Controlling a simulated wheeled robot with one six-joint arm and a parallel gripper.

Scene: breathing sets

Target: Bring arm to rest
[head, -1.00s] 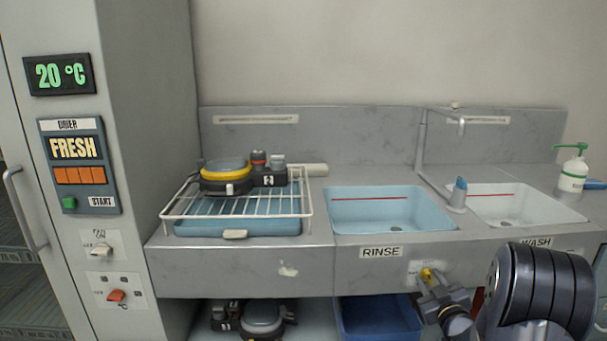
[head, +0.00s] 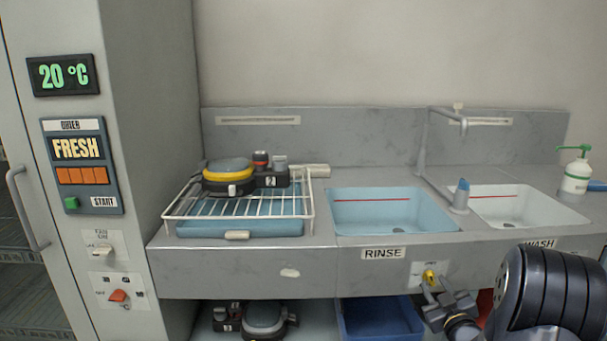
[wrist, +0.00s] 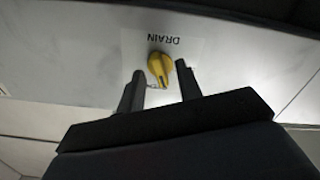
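My gripper (head: 428,291) is at the front of the sink counter, just below and in front of the yellow drain knob (head: 430,276). In the wrist view the two fingers (wrist: 159,71) stand apart, with the yellow knob (wrist: 160,68) showing between their tips and a gap on each side. The fingers hold nothing. The knob sits on a white DRAIN label (wrist: 178,45), upside down in the wrist view. My arm's dark rounded link fills the lower right of the head view.
The blue rinse basin (head: 345,226) and white wash basin (head: 560,215) lie above the knob. A wire rack (head: 312,215) with a yellow-ringed breathing set (head: 228,176) stands left. Below are a blue bin (head: 375,325) and another set (head: 263,318). A cabinet (head: 150,150) rises at left.

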